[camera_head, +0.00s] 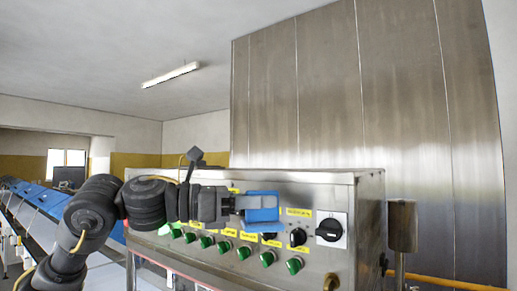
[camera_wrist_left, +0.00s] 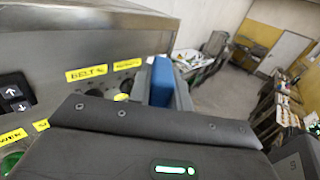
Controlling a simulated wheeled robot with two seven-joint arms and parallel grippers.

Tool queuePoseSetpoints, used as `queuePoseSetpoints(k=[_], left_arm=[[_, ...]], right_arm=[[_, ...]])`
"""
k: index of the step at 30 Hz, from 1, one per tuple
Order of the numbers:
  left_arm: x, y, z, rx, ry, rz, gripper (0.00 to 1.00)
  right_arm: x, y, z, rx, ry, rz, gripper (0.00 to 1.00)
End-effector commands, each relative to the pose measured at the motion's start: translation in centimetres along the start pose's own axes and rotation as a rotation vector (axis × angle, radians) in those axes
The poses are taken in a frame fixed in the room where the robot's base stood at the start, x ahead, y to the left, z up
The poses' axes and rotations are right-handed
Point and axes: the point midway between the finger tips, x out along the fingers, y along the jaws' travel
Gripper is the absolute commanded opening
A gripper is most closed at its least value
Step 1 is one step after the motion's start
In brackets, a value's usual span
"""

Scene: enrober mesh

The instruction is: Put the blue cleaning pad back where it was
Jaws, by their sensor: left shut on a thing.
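The blue cleaning pad (camera_head: 262,212) is in my left gripper (camera_head: 240,204), in front of the steel control panel (camera_head: 335,190) in the head view. The gripper is shut on the pad, and the pad covers part of the panel's upper row of knobs and labels. In the left wrist view the pad (camera_wrist_left: 161,80) stands upright beyond the gripper body, close to the panel face (camera_wrist_left: 50,60). Whether it touches the panel cannot be told. The lower part of the pad and the fingertips are mostly hidden in the wrist view. My right gripper is not in view.
Green buttons (camera_head: 244,253) and black knobs (camera_head: 330,230) stick out of the panel. A blue conveyor (camera_head: 40,195) runs at the left. Tables (camera_wrist_left: 275,110) with items stand at the right in the wrist view, beside open floor.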

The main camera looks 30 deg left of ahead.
Motion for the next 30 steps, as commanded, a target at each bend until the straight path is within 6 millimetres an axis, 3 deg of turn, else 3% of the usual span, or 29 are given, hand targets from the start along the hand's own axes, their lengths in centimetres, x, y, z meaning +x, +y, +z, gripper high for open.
queuePoseSetpoints(k=[1,6,30], left_arm=[[0.0,-0.1,-2.9,-0.006,0.011,-0.002,0.0],[-0.1,-0.9,-10.0,-0.007,0.01,-0.017,0.0],[-0.3,-3.8,-39.5,-0.012,0.0,-0.072,0.0]], right_arm=[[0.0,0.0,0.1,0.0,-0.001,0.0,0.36],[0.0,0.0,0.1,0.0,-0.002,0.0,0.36],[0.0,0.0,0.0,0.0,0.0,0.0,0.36]])
